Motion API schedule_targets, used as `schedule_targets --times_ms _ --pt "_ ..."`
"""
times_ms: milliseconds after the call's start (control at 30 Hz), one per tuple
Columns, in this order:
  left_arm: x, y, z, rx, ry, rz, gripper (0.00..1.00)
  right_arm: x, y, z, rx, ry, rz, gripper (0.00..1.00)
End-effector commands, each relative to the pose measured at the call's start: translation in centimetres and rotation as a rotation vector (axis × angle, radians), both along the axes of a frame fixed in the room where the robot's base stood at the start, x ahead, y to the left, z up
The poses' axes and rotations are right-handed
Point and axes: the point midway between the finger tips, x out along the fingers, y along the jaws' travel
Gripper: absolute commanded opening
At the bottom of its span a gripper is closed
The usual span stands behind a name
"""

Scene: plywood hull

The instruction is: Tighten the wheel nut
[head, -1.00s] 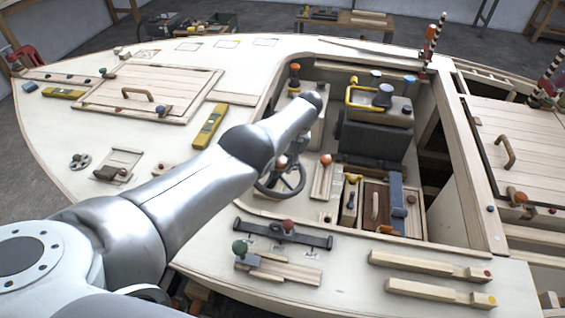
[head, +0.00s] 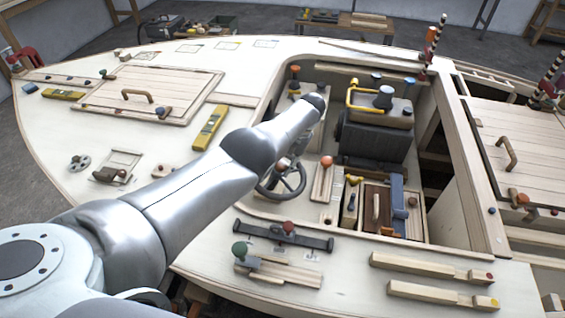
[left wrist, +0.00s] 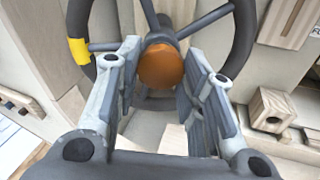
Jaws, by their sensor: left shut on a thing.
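The steering wheel (head: 282,180) is dark grey and stands at the left side of the open cockpit. In the left wrist view its rim (left wrist: 244,38) and spokes cross the top, with a yellow band (left wrist: 79,51) on the rim at left. The wheel nut (left wrist: 160,67) is a round orange-brown cap at the hub. My left gripper (head: 287,157) is at the hub, its two fingers on either side of the nut and shut on it. In the head view my own forearm partly hides the gripper. My right gripper is in neither view.
Right of the wheel stand a wooden slide with an orange knob (head: 326,161) and a box with a yellow-topped lever (head: 352,180). A dark engine-like block (head: 374,138) stands behind. A black bar with a red knob (head: 288,227) lies on the deck in front.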

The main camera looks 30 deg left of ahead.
Motion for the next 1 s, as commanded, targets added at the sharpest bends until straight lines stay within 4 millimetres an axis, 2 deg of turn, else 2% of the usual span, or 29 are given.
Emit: schedule_targets --times_ms 33,167,200,333,733,1000 --pt "0.6 0.0 0.7 0.002 -0.017 -0.003 0.12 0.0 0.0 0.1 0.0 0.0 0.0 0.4" --pt "0.6 0.0 0.7 0.002 -0.017 -0.003 0.12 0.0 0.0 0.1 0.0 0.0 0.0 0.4" --pt "0.6 0.0 0.7 0.002 -0.017 -0.003 0.4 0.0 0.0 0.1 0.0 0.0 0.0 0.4" --pt "0.5 0.0 0.5 0.002 -0.013 -0.002 0.57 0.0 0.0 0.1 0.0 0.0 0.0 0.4" --pt "0.2 0.0 0.4 0.001 -0.005 0.0 0.58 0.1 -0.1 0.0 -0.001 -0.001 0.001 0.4" --pt "0.6 -0.7 2.5 0.002 -0.008 -0.001 0.58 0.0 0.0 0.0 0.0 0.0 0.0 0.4"
